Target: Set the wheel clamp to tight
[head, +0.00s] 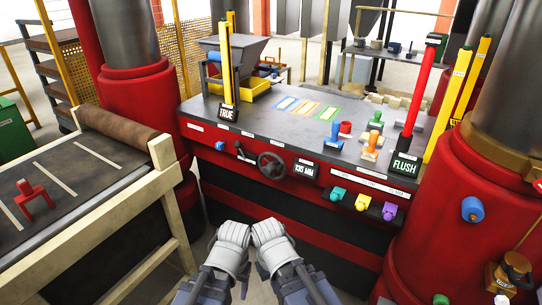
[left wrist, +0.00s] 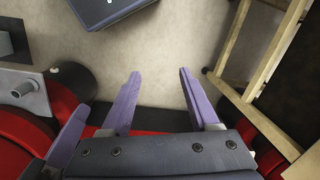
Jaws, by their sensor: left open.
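The dark handwheel (head: 271,165) sits on the red front of the press table in the head view. A small dark lever (head: 241,151) is just left of it; it looks like the wheel clamp, but its setting is too small to read. My left gripper (head: 233,228) is low in front of the table, below and apart from the wheel. In the left wrist view its purple fingers (left wrist: 158,80) are spread with nothing between them. My right gripper (head: 268,228) is close beside it; its finger opening cannot be made out.
A display (head: 306,168) reading 135 MM is right of the wheel. Green, yellow and purple knobs (head: 362,201) stick out further right. A wooden-framed conveyor (head: 165,190) is at left, and a red column (head: 430,220) at right. Open floor lies below the grippers.

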